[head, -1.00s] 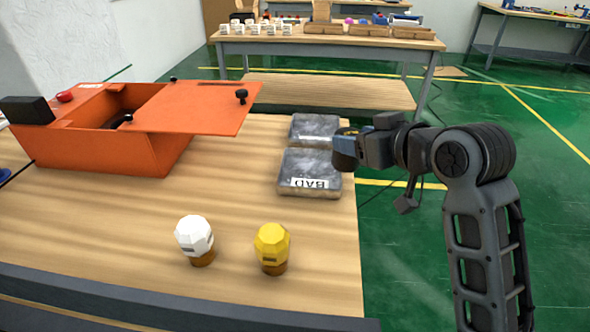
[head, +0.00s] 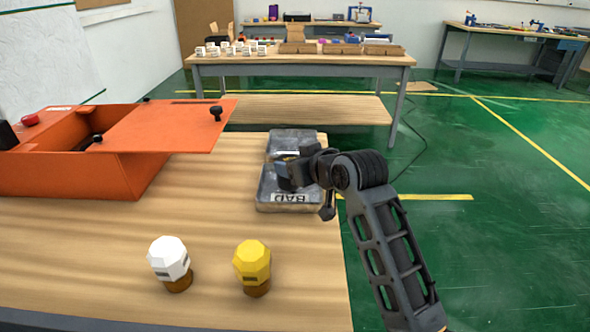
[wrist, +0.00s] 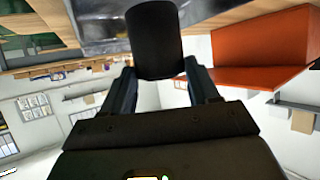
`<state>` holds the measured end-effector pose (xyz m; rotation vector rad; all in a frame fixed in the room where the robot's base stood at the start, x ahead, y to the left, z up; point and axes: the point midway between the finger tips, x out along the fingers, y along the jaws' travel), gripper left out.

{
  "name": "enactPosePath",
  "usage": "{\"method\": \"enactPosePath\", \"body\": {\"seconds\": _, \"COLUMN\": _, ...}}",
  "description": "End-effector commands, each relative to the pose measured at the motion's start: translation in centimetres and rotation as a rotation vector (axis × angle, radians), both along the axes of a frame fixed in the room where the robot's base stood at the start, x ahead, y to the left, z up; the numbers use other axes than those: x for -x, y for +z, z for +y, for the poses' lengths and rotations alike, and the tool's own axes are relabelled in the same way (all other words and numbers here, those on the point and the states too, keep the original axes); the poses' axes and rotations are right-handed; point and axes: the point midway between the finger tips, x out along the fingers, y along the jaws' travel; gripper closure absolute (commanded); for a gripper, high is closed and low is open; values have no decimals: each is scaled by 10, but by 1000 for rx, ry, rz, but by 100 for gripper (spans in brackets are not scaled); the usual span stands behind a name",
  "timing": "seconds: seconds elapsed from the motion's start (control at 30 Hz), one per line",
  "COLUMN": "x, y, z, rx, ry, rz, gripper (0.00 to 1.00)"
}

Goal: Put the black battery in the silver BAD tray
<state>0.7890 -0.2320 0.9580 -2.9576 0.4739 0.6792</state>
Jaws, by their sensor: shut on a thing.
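The silver BAD tray (head: 268,190) lies near the right edge of the wooden table, its label facing the front. My gripper (head: 285,174) is over this tray in the head view, coming in from the right. In the wrist view my gripper (wrist: 160,78) is shut on the black battery (wrist: 154,38), a dark cylinder between the two fingers. A grey metallic tray surface (wrist: 98,28) shows behind the battery there. I cannot tell whether the battery touches it. In the head view the battery is not clearly visible behind the gripper.
A second silver tray (head: 292,138) lies just behind the BAD tray. An orange box (head: 130,175) with a flat orange panel (head: 175,128) stands at the left. A white-topped bulb (head: 169,258) and a yellow-topped bulb (head: 252,262) stand in front. The wood between is clear.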

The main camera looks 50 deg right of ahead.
Motion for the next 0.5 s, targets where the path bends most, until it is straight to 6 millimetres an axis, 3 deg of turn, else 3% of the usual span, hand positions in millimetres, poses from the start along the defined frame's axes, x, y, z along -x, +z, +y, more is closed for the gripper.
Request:
{"method": "enactPosePath", "body": {"seconds": 0.13, "x": 0, "y": -14, "z": 1, "rx": 0, "ry": 1, "rz": -2, "gripper": 87}}
{"method": "enactPosePath", "body": {"seconds": 0.5, "x": 0, "y": -18, "z": 0, "rx": 1, "ry": 0, "rz": -3, "gripper": 87}}
